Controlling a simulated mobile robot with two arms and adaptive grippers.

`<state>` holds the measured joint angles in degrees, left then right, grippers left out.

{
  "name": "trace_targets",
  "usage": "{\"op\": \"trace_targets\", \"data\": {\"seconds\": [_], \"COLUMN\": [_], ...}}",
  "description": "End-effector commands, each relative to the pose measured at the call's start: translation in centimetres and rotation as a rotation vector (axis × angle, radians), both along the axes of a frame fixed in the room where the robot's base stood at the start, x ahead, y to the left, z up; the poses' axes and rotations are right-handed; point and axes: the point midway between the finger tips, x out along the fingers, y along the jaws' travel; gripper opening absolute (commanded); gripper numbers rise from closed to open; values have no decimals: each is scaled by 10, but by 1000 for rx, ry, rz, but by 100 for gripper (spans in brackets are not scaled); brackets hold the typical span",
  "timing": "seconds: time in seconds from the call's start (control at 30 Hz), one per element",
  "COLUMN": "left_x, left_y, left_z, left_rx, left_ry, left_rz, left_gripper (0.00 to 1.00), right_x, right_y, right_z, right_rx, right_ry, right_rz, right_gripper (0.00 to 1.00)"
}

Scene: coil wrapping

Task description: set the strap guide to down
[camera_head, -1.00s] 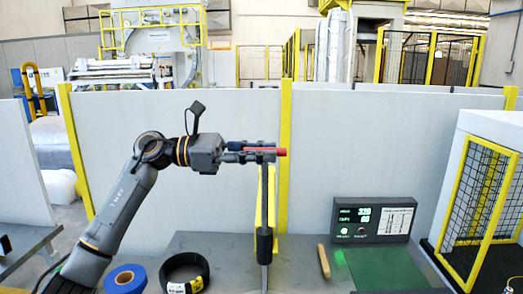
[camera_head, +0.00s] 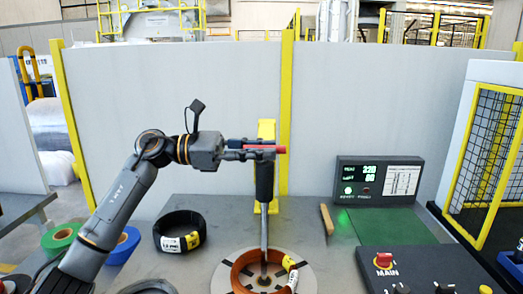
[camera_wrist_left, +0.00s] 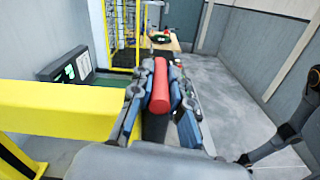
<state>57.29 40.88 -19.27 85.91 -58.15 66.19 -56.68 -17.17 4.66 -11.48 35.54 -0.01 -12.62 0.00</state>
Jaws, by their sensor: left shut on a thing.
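The strap guide is an upright grey rod (camera_head: 265,232) with a dark sleeve (camera_head: 264,182) and a red handle (camera_head: 279,150) across its top. My left gripper (camera_head: 262,151) is shut on the red handle, just above the sleeve. The red handle also shows between the fingers in the left wrist view (camera_wrist_left: 160,85). The rod's lower end reaches into the middle of a copper-coloured coil (camera_head: 241,278) on a grey round plate (camera_head: 221,272). A yellow bracket (camera_head: 266,130) stands behind the guide. My right gripper is not in view.
A display box (camera_head: 378,181) and a wooden stick (camera_head: 327,219) are to the right, with a control box (camera_head: 415,268) in front. A black coil (camera_head: 181,231), a blue roll (camera_head: 124,246) and a green roll (camera_head: 60,238) lie to the left. A grey partition stands behind.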

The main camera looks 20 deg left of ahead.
Motion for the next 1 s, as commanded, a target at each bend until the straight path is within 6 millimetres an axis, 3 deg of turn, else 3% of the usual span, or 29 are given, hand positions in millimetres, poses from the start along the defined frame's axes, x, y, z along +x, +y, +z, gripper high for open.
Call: {"op": "trace_targets", "data": {"seconds": [0.13,0.17,0.23,0.27,0.67,1.0], "left_x": [-1,-1,-1,0,-2,-20], "left_y": [-2,-2,-2,-2,7,72], "left_z": [-7,-7,-7,-6,-4,-5], "left_rx": [11,12,11,10,7,8], "left_ry": [8,9,8,8,7,9], "left_rz": [-8,-7,-8,-7,-2,1], "left_gripper": [0,23,37,39,39,39], "right_x": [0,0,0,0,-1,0], "right_y": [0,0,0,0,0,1], "right_z": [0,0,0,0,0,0], "right_rx": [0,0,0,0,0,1], "right_ry": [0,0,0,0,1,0], "right_rz": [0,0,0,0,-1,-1], "right_gripper": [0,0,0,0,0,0]}}
